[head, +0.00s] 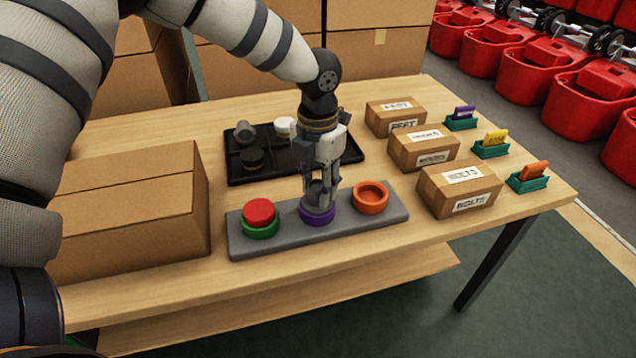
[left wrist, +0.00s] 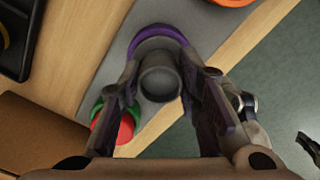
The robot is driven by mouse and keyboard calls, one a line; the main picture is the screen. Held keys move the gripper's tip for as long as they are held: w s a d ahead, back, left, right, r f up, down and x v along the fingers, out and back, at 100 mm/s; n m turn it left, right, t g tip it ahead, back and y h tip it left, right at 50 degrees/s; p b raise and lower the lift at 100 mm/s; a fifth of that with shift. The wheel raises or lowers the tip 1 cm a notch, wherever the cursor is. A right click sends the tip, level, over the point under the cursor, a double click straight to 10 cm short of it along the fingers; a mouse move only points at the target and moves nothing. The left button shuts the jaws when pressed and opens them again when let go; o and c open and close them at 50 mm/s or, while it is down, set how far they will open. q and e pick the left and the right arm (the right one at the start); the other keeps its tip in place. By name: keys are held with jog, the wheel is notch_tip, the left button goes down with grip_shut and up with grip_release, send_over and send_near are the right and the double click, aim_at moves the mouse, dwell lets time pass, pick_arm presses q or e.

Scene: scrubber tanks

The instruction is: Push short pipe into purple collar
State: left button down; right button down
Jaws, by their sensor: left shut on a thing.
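The purple collar (head: 318,215) sits in the middle of a grey base bar (head: 285,238) on the table, between a green collar and an orange collar. My left gripper (head: 322,195) is directly above the purple collar, pointing down, shut on a short grey pipe (left wrist: 160,80). The purple collar (left wrist: 158,33) shows around the far side of the pipe in the left wrist view. The pipe's lower end is at the collar; I cannot tell how deep it sits. The fingers (left wrist: 163,105) flank the pipe.
A red piece (head: 258,212) fills the green collar (head: 261,230); the orange collar (head: 370,198) is empty. A black tray (head: 235,178) with several parts lies behind. Cardboard boxes (head: 460,188) stand right, a large box (head: 130,215) left. The table front is clear.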

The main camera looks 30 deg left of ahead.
pick_arm(q)
jog(key=shift+c, duration=1.1)
grip_release()
jog(key=shift+r, duration=0.15)
jog(key=shift+r+p, duration=0.9)
jog(key=shift+r, duration=2.55)
pick_arm(e)
jog(key=shift+w+r+t, duration=0.5)
jog(key=shift+w+r, duration=0.65)
jog(key=shift+w, duration=0.05)
pick_arm(q)
jog(key=shift+c, duration=0.2)
